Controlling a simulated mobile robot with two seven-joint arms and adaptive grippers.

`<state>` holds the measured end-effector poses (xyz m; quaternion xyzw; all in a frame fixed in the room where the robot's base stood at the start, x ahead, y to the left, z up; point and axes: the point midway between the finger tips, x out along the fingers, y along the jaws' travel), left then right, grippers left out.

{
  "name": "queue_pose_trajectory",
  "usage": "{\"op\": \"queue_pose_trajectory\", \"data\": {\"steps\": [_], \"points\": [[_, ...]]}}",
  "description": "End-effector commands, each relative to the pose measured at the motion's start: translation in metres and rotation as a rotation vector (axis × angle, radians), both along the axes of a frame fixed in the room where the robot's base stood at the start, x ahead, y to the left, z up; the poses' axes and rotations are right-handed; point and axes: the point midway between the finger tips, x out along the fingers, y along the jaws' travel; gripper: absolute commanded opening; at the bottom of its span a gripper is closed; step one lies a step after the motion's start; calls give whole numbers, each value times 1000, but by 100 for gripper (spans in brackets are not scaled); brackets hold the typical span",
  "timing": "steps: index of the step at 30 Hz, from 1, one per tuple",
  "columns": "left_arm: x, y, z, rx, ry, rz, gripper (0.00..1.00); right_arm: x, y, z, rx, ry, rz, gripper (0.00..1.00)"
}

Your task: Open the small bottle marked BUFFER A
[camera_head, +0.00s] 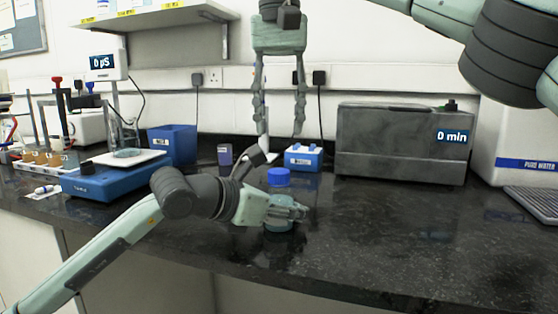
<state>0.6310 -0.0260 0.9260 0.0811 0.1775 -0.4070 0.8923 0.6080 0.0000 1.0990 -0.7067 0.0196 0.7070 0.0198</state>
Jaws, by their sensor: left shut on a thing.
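A small bottle with a blue cap (278,177) stands on the black bench in the middle of the head view. Its clear bluish body (279,226) shows below my gripper; no marking on it is readable. My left gripper (288,209) comes in from the left and is shut on the bottle below the cap. The cap is on the bottle. My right gripper (281,128) hangs from the top, pointing down, with its two long fingers apart and nothing between them. In the picture it is above the cap, apart from it.
A blue balance (108,181) with a glass dish stands at the left, beside a blue box (172,146). A small blue rack (304,158) and a grey bath (400,145) reading 0 min stand behind. The bench (390,230) to the right is clear.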

Motion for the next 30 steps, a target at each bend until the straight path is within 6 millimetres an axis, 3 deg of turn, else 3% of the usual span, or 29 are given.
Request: {"op": "queue_pose_trajectory", "data": {"steps": [18,24,30], "points": [[0,0,0,1,1,0,0,-1,1,0,-1,-6,-1470,39],[0,0,0,1,1,0,0,-1,1,0,-1,-4,-1750,39],[0,0,0,1,1,0,0,0,1,-8,0,-8,-1831,39]]}}
